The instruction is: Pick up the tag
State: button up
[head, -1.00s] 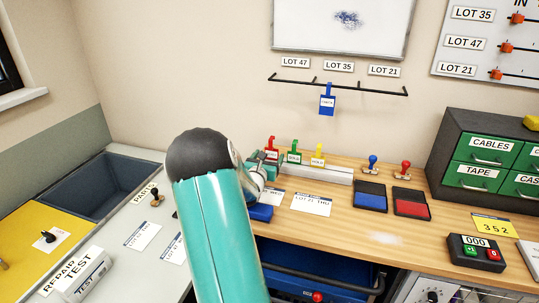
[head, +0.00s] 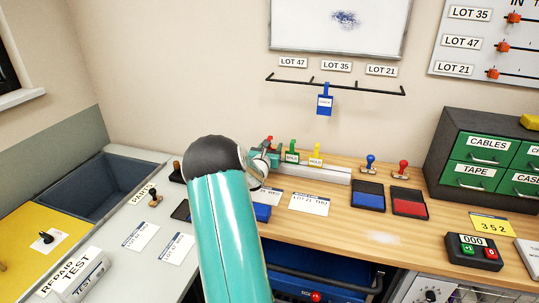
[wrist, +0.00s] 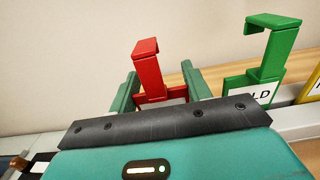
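A red tag (wrist: 148,72) with a hooked top stands upright in the wrist view, between the two green fingers of my gripper (wrist: 163,90). The fingers are apart, one on each side of it; its lower part is partly hidden by my gripper's body. In the head view only the top of the red tag (head: 268,140) shows beside my gripper. A green tag (wrist: 272,55) stands just right of it, and a yellow tag (head: 315,156) farther right. A blue tag (head: 325,103) hangs from the black wall rail.
The tags stand in a pale rack (head: 335,174) along the back of the wooden bench. Blue (head: 368,195) and red (head: 409,202) ink pads with stamps lie to the right. A green drawer cabinet (head: 447,185) stands at far right. The wall is close behind the rack.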

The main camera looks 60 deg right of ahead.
jog(key=c, duration=0.3)
jog(key=shift+c, duration=0.2)
jog(key=shift+r, duration=0.1)
